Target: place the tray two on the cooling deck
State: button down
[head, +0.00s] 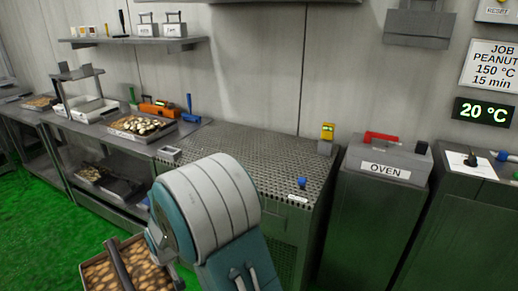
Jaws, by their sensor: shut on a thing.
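A shallow tray (93,274) filled with brown nuts shows at the lower left, cut off by the bottom edge of the picture. A dark bar (118,264) crosses over it. My gripper (158,246) is at the tray's right side, shut on it, and holds it in front of the counter. My arm hides the fingertips and part of the tray. The cooling deck (265,160) is the perforated metal top in the middle, beyond my arm. Its visible surface is mostly bare; my arm hides part of its front.
A small metal box (168,154) sits at the deck's left edge, with a yellow device (327,132) at its back right. A blue knob (302,182) is at the front. Another nut tray (140,127) lies on the left counter. The OVEN unit (388,163) stands right.

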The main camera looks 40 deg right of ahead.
aim_at(241, 150)
jog(key=i+j+z, duration=0.2)
jog(key=z, duration=0.15)
jog(key=i+j+z, duration=0.15)
jog(key=j+z, duration=0.25)
jog(key=i+j+z, duration=0.15)
jog(key=j+z, duration=0.2)
jog(key=i+j+z, duration=0.1)
jog(key=j+z, duration=0.85)
jog(key=j, duration=0.35)
jog(key=k+j+z, duration=0.2)
jog(key=j, duration=0.35)
jog(key=i, duration=0.1)
